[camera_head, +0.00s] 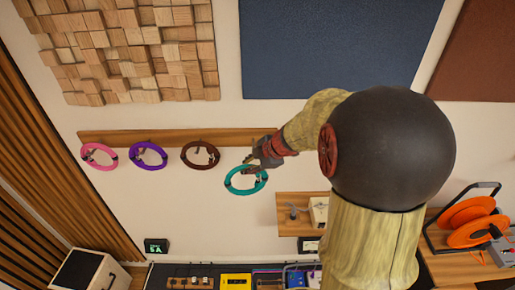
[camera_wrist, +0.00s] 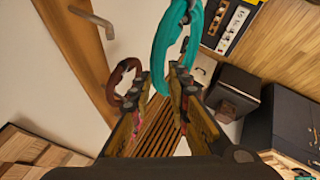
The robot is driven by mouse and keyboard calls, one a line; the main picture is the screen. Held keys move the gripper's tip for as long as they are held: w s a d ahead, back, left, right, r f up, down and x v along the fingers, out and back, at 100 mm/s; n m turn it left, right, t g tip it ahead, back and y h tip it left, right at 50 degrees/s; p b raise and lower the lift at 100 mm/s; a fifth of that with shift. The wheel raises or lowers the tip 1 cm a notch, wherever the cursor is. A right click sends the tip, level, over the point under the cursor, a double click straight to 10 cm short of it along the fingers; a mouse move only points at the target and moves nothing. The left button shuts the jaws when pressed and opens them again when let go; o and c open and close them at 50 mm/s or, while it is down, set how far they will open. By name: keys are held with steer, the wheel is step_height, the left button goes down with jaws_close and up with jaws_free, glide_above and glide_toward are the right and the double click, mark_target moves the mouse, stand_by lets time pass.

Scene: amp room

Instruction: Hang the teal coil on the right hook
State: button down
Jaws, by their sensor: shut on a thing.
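The teal coil (camera_head: 240,193) is a ring held by my gripper (camera_head: 264,157), in front of the wall just below the wooden rail (camera_head: 232,136). In the wrist view the teal coil (camera_wrist: 160,48) stands up between the fingertips of my gripper (camera_wrist: 164,84). A bare grey hook (camera_wrist: 92,20) sticks out from the rail in the wrist view, left of the teal coil and apart from it. In the head view my gripper and arm cover the right end of the rail, so I cannot make out that hook there.
Brown (camera_head: 184,160), purple (camera_head: 131,154) and pink (camera_head: 84,160) coils hang along the rail to the left. A small wooden shelf (camera_head: 288,224) is below right. An orange cable reel (camera_head: 466,213) stands far right. Gear lines the bottom, including a yellow box (camera_head: 236,281).

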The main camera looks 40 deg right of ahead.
steer(key=shift+n, duration=0.4)
steer(key=shift+w+d+r, duration=0.15)
steer(key=shift+d+r, duration=0.55)
steer(key=shift+d, duration=0.3)
steer(key=shift+w+d+r, duration=0.15)
steer(key=shift+d+r, duration=0.55)
steer(key=shift+d, duration=0.3)
steer(key=w+d+f+b, duration=0.2)
steer(key=w+d, duration=0.4)
steer(key=w, duration=0.2)
steer(key=shift+f+b, duration=0.3)
steer(key=shift+f, duration=0.1)
steer(key=c, duration=1.6)
jaws_free()
steer(key=shift+f, duration=0.1)
